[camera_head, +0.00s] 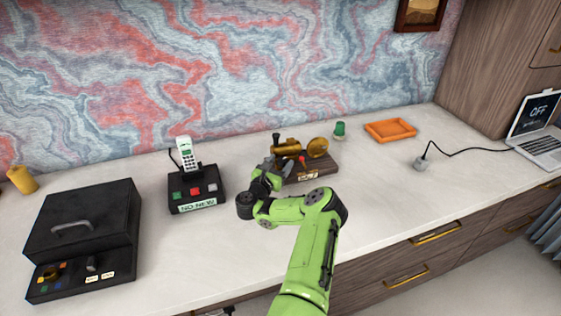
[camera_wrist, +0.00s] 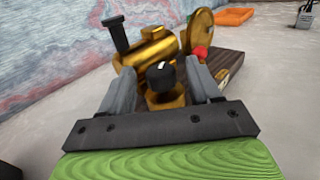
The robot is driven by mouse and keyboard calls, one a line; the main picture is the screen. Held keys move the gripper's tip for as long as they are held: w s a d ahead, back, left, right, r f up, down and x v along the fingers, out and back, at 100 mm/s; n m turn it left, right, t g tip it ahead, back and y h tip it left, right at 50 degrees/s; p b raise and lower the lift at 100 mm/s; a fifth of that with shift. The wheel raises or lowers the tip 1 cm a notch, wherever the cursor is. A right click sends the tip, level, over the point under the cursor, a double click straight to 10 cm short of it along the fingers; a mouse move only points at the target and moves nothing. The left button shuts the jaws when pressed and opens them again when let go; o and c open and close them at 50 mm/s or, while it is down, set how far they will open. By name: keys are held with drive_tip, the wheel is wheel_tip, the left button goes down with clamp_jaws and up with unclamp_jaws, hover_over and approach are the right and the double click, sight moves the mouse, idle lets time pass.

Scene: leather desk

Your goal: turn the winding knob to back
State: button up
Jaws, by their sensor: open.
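A brass model engine (camera_head: 288,145) on a dark wooden base (camera_head: 312,168) stands near the middle of the desk. In the wrist view its brass body (camera_wrist: 150,48) has a black chimney (camera_wrist: 116,34), a brass wheel (camera_wrist: 200,32) and a red handle (camera_wrist: 201,53). A black round knob (camera_wrist: 161,76) with a white mark, apparently the winding knob, sits low on the engine. My gripper (camera_head: 270,166) is open, its fingers (camera_wrist: 161,68) on either side of the knob. I cannot tell if they touch it. In the head view my gripper hides the knob.
A phone box (camera_head: 195,195) and a black case (camera_head: 80,225) stand to the left. A green cup (camera_head: 340,129), an orange tray (camera_head: 390,130), a grey corded object (camera_head: 421,163) and a laptop (camera_head: 540,130) lie right. The desk front is clear.

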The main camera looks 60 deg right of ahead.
drive_tip(key=shift+c, duration=0.4)
drive_tip(key=c, duration=1)
drive_tip(key=shift+s+n+t, duration=0.1)
drive_tip(key=shift+n+t, duration=0.2)
drive_tip(key=shift+t, duration=0.2)
